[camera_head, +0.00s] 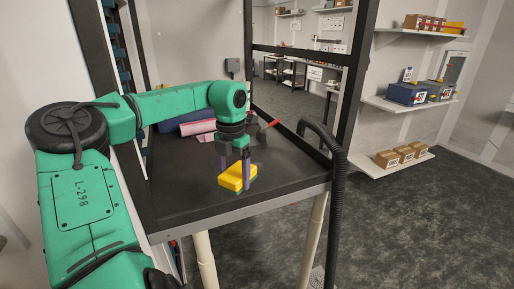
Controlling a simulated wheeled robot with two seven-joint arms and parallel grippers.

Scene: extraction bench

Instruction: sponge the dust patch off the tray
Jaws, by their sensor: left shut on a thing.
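My left gripper (235,170) points down and is shut on a yellow sponge (235,180). The sponge is over the right front part of the dark tray (180,200); I cannot tell whether it touches the surface. No dust patch can be made out; it may be under the sponge or hidden by the gripper. My right gripper is not in view.
A pink roll (199,127) and a blue roll (176,124) lie at the back of the bench. A black hose (335,165) bends down at the right corner beside a dark frame post (355,80). The front left surface is clear.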

